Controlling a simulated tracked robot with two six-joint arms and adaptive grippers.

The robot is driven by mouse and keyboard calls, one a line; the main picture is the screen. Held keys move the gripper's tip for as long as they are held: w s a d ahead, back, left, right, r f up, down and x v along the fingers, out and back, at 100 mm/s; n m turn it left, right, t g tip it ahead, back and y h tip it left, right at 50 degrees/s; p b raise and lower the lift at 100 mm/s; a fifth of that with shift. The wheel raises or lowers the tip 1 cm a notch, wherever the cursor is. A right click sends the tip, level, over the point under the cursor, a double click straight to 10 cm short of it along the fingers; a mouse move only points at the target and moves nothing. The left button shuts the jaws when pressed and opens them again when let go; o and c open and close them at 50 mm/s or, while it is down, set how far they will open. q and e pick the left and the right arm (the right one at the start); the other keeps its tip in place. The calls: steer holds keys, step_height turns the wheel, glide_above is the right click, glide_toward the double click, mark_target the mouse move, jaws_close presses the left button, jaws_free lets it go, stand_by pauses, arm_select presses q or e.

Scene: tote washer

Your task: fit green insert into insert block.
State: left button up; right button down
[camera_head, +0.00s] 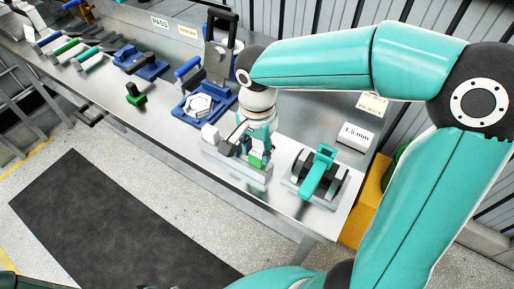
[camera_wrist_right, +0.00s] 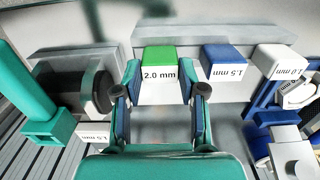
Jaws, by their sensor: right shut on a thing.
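The green insert (camera_head: 257,159), marked 2.0 mm in the right wrist view (camera_wrist_right: 159,72), stands upright at the right end of the grey insert block (camera_head: 236,168). My right gripper (camera_head: 259,143) comes down from above and is shut on the green insert, with a finger on each side of it in the right wrist view (camera_wrist_right: 160,92). A blue insert (camera_wrist_right: 222,62) marked 1.5 mm and a white insert (camera_wrist_right: 279,61) marked 1.0 mm stand in line beside it. Whether the green insert is fully seated is hidden. My left gripper is not in view.
A teal-handled fixture (camera_head: 320,172) stands close to the right of the block, with a 1.5 mm sign (camera_head: 357,136) behind it. A blue fixture with a white hexagonal part (camera_head: 200,105) is to the left. Bare metal bench (camera_head: 165,120) lies farther left.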

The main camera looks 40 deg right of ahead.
stand_by(0.8)
steer(key=c, duration=0.6)
jaws_free()
steer(key=shift+o, duration=0.4)
steer(key=o, duration=0.4)
steer(key=shift+r, duration=0.1)
steer(key=shift+r+p, duration=2.75)
steer(key=shift+r, duration=0.65)
steer(key=shift+s, duration=0.1)
